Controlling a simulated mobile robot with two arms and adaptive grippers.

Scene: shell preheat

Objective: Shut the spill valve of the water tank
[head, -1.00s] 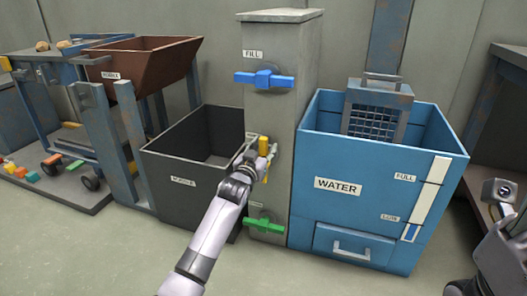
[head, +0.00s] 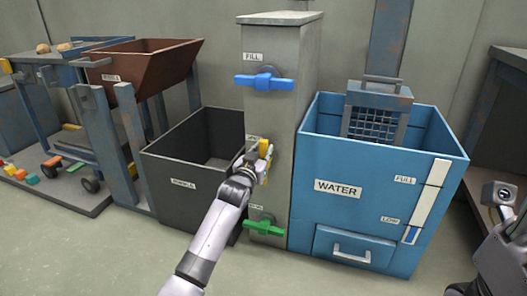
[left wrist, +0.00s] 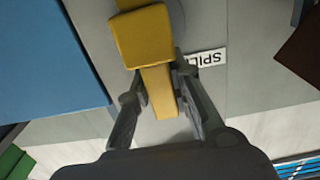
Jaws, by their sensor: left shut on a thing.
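The spill valve (head: 264,150) is a yellow handle on the front of the grey column, between the blue and green handles. In the left wrist view its yellow bar (left wrist: 160,95) runs between my fingers, beside a label reading SPILL. My left gripper (head: 260,168) is shut on this handle and partly hides it in the head view; it also shows in the left wrist view (left wrist: 163,110). The blue water tank (head: 325,215) stands right of the column. Its gauge (head: 427,200) shows blue only at the bottom, near LOW. The right gripper's fingers are not visible.
The grey column (head: 300,130) carries a blue fill handle (head: 264,81) above and a green handle (head: 264,228) below. A dark open bin (head: 185,185) stands close on the left. A brown hopper (head: 140,65) is further left. Front floor is clear.

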